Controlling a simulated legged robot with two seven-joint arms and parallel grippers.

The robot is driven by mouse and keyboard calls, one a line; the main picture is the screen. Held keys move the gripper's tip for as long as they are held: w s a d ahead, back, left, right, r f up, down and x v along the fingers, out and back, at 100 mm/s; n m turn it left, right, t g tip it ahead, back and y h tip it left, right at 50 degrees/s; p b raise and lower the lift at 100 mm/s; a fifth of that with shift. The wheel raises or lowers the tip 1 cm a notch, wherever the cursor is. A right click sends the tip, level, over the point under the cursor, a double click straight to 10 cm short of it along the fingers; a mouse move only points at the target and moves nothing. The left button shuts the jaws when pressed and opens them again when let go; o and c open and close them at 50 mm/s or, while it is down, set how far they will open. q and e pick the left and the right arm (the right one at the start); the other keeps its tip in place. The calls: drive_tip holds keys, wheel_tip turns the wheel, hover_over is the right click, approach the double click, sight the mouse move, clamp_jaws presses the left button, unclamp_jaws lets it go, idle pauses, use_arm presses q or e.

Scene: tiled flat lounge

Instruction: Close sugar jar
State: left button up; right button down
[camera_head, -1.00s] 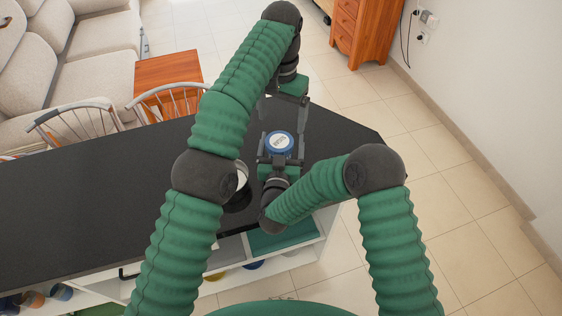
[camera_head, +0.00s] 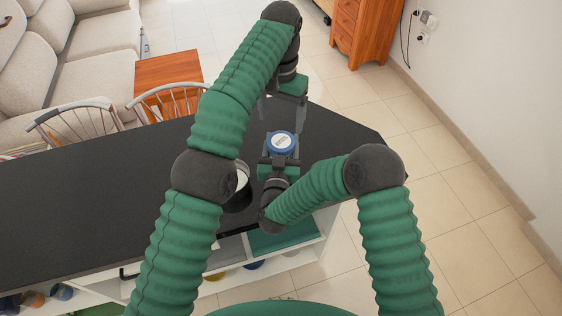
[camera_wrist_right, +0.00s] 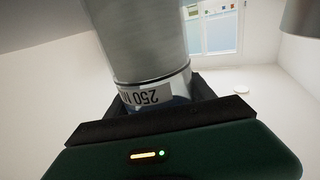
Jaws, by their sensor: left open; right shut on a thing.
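A round jar with a blue lid (camera_head: 281,142) and a white label on top shows in the head view. My right gripper (camera_head: 279,164) is shut on it, from the near side. In the right wrist view, the grey cylindrical body (camera_wrist_right: 140,45) with a "250" label sits between my right gripper's dark fingers (camera_wrist_right: 152,110). I cannot tell whether it touches the counter. My left gripper (camera_head: 283,112) is open and empty, just beyond the blue lid, pointing down toward it.
A dark open pot with pale inside (camera_head: 240,190) stands on the black counter (camera_head: 90,205), partly hidden by my left elbow. The counter is clear to the left. Chairs (camera_head: 75,125) stand behind it.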

sight(281, 141)
use_arm(q)
drive_tip(key=n, duration=0.2)
drive_tip(key=shift+n, duration=0.3)
drive_tip(key=n, duration=1)
drive_tip(key=shift+n, duration=0.4)
drive_tip(key=shift+f, duration=0.1)
wheel_tip(281, 141, down, 8)
drive_tip(key=shift+r, duration=0.1)
